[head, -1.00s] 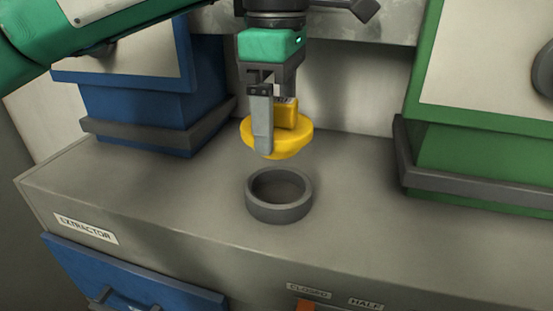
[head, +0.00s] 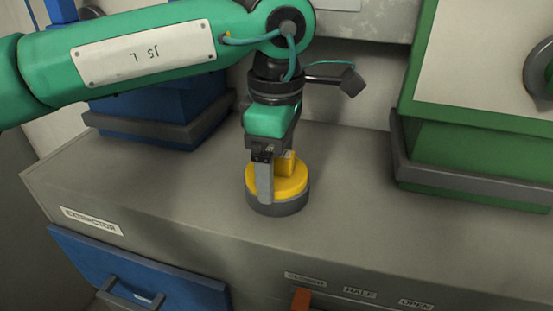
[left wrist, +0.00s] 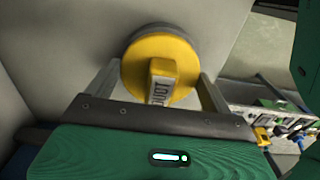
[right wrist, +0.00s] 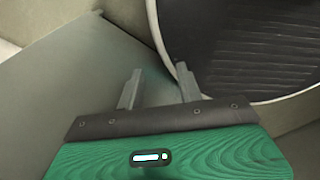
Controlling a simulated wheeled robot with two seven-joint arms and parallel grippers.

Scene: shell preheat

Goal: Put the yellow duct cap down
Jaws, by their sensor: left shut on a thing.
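The yellow duct cap (head: 294,183), a round disc with a block handle, sits level at the mouth of the dark grey ring (head: 290,207) on the grey cabinet top. I cannot tell whether it rests fully on the ring. My left gripper (head: 275,183) points down and is shut on the cap, with one finger in front and the other mostly hidden. In the left wrist view the cap (left wrist: 178,52) and its labelled handle show between the fingers (left wrist: 160,85). My right gripper (right wrist: 160,70) shows only in the right wrist view, open and empty.
A blue unit (head: 150,118) stands left of the ring and a green unit (head: 465,165) right. An EXTRACTOR label (head: 92,221) and an orange lever (head: 301,299) are on the cabinet front. A large round dark opening (right wrist: 255,45) is close to my right gripper.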

